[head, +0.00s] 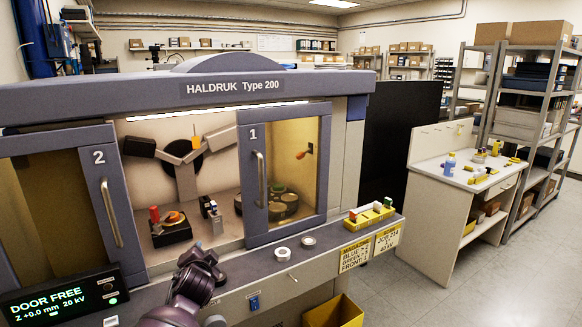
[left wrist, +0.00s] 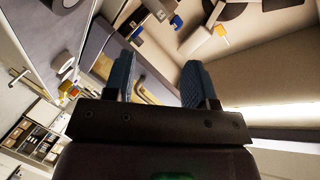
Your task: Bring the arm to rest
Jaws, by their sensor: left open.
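My left gripper (head: 203,262) is in front of the machine's ledge at the lower middle of the head view. In the left wrist view its two blue-padded fingers (left wrist: 158,82) stand apart with nothing held between them. Behind it is the open middle bay of the grey Haldruk machine (head: 330,85). A light grey three-armed part (head: 186,172) with dark ends hangs on the bay's back wall. A black block (head: 170,232) with a red knob and an orange disc stands on the bay floor. My right gripper is not in view.
Door 1 (head: 242,185) and door 2 (head: 99,190) flank the bay opening. The display (head: 65,295) reads DOOR FREE. Two pale rings (head: 282,254) and a yellow magazine (head: 368,218) lie on the ledge. A yellow bin (head: 335,312) stands below. Floor at right is clear.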

